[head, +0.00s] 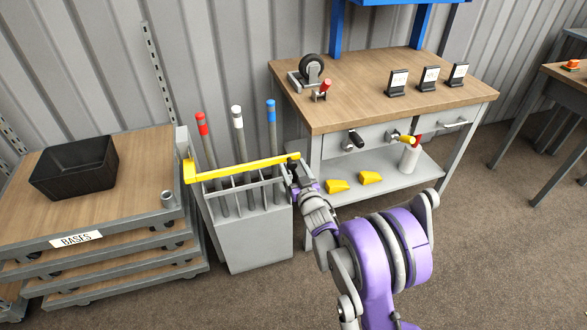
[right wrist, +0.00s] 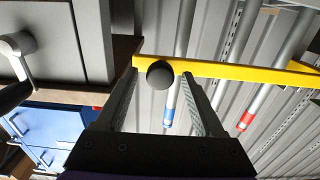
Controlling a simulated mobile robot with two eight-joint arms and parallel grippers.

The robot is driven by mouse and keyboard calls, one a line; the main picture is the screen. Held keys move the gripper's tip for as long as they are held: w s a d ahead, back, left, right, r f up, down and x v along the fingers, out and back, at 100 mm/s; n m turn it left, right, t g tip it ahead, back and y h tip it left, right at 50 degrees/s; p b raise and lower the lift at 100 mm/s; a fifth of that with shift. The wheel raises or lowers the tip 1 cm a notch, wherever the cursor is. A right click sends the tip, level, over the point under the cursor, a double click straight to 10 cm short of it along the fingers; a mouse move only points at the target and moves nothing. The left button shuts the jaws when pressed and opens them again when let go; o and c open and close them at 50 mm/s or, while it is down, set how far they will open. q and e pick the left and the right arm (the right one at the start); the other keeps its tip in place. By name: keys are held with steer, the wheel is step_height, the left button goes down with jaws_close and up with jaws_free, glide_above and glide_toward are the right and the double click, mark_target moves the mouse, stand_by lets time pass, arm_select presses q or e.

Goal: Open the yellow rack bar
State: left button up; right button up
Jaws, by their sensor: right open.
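The yellow rack bar (head: 240,168) lies across the front top of a grey rack (head: 252,238) that holds poles with red, white and blue tops. In the right wrist view the bar (right wrist: 235,69) runs from between my fingers to the right, with a round black knob (right wrist: 160,75) at its near end. My right gripper (head: 292,170) is at the bar's right end. In the right wrist view my right gripper (right wrist: 160,80) is open, one finger on each side of the knob, with gaps showing. My left gripper is out of view.
A workbench (head: 400,105) with a caster, black card stands and drawers stands right of the rack. Yellow pieces (head: 338,186) lie on its lower shelf. Stacked wooden bases (head: 110,215) with a black bin (head: 75,165) stand close on the left. The floor in front is clear.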

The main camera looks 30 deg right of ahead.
jaws_close()
stand_by(0.3)
stand_by(1.1)
